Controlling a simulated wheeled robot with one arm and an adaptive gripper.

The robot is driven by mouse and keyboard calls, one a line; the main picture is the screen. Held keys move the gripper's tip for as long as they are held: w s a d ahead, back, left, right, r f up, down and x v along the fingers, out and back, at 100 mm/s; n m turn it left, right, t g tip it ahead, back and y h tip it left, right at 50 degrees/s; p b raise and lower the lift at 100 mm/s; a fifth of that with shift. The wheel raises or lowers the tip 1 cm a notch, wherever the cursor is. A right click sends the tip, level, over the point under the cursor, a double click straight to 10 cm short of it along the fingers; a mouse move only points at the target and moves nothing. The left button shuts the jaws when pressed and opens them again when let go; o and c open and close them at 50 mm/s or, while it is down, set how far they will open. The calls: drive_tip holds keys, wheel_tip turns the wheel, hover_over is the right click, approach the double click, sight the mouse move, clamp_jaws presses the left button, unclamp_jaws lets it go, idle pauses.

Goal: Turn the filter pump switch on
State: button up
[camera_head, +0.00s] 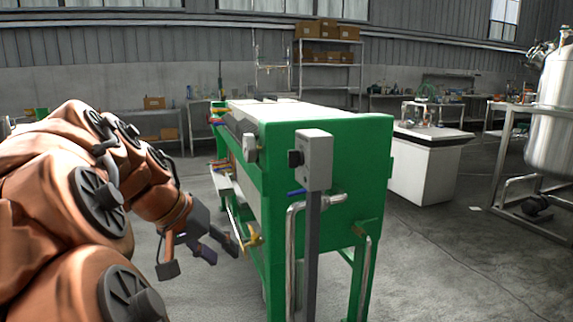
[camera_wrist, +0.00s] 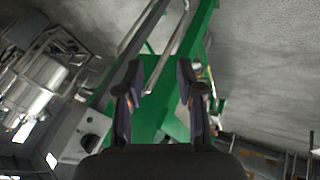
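A grey switch box (camera_head: 314,160) stands on a grey post at the near end of the green machine. A black knob (camera_head: 295,158) sits on its left face. No label can be read, and I cannot tell whether the knob is set on or off. My gripper (camera_head: 200,258) is left of the post and lower than the box, apart from it. In the wrist view, my gripper (camera_wrist: 160,75) is open and empty, with a wide gap between the fingers. A pale box with a black knob (camera_wrist: 89,143) shows there at lower left, outside the fingers.
The green machine (camera_head: 340,225) fills the middle, with metal pipes (camera_head: 291,250) and a brass-coloured fitting (camera_head: 251,238) on the side toward my gripper. A white bench (camera_head: 425,175) and a steel tank (camera_head: 551,115) stand to the right. Floor at the right front is clear.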

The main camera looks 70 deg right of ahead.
drive_tip(key=s+d+r+m+g+h+b, duration=0.2)
drive_tip(key=d+r+m+g+h+b, duration=0.3)
drive_tip(key=d+r+m, duration=0.6)
drive_tip(key=m+g+b, duration=0.3)
drive_tip(key=g, duration=0.2)
approach(295, 159)
drive_tip(key=b+x, duration=0.2)
drive_tip(key=x, duration=0.6)
drive_tip(key=shift+w+d+r+g+h+b, duration=0.15)
drive_tip(key=shift+d+r+g+h+b, duration=0.15)
drive_tip(key=shift+r, duration=0.1)
drive_tip(key=shift+c, duration=0.3)
clamp_jaws()
